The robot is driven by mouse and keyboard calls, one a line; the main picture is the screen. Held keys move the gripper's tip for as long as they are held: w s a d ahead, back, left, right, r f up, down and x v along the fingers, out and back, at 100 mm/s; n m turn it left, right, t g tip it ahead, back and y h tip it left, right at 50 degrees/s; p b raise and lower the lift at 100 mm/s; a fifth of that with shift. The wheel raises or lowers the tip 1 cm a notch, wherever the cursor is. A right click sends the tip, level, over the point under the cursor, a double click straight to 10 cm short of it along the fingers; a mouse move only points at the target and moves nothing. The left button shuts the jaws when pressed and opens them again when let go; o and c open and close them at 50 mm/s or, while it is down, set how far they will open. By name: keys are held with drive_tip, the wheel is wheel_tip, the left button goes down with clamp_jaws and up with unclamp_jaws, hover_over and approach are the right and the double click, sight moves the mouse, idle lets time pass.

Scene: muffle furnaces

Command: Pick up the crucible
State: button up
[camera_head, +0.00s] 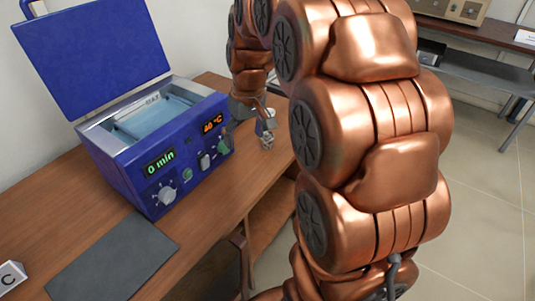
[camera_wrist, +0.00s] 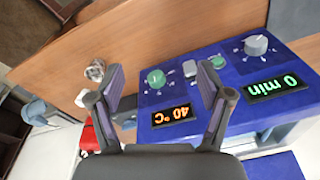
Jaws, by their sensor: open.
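A small, shiny, light-grey object (camera_head: 268,142), which may be the crucible, stands on the wooden table just right of the blue device. It is small and partly hidden by my gripper in the head view. In the wrist view a whitish, shiny object (camera_wrist: 96,70) sits on the wood, left of the fingers and not between them. I cannot tell for sure that it is the same one. My gripper (camera_wrist: 160,76) is open, its two dark fingers apart with nothing held, in front of the device's control panel. In the head view my gripper (camera_head: 264,119) is low over the table.
The blue device (camera_head: 150,170) has its lid (camera_head: 95,55) raised and shows 0 min. A dark grey mat (camera_head: 112,258) and a white block marked C (camera_head: 10,276) lie at the front left. A red thing (camera_wrist: 88,138) shows near the fingers. A shelf (camera_head: 480,75) stands behind.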

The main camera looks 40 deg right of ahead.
drive_tip(key=w+d+f+t+b, duration=0.1)
drive_tip(key=w+d+f+b, duration=0.4)
drive_tip(key=w+d+f, duration=0.25)
drive_tip(key=t+b, duration=0.1)
drive_tip(key=b, duration=0.4)
approach(267, 138)
drive_tip(key=s+a+f, duration=0.1)
drive_tip(key=shift+h, duration=0.4)
drive_tip(key=shift+a+x, duration=0.15)
drive_tip(key=shift+x, duration=1.75)
drive_tip(key=shift+a+x, duration=0.15)
drive_tip(key=shift+x, duration=1.8)
drive_tip(key=shift+r, duration=0.1)
drive_tip(key=c, duration=1.1)
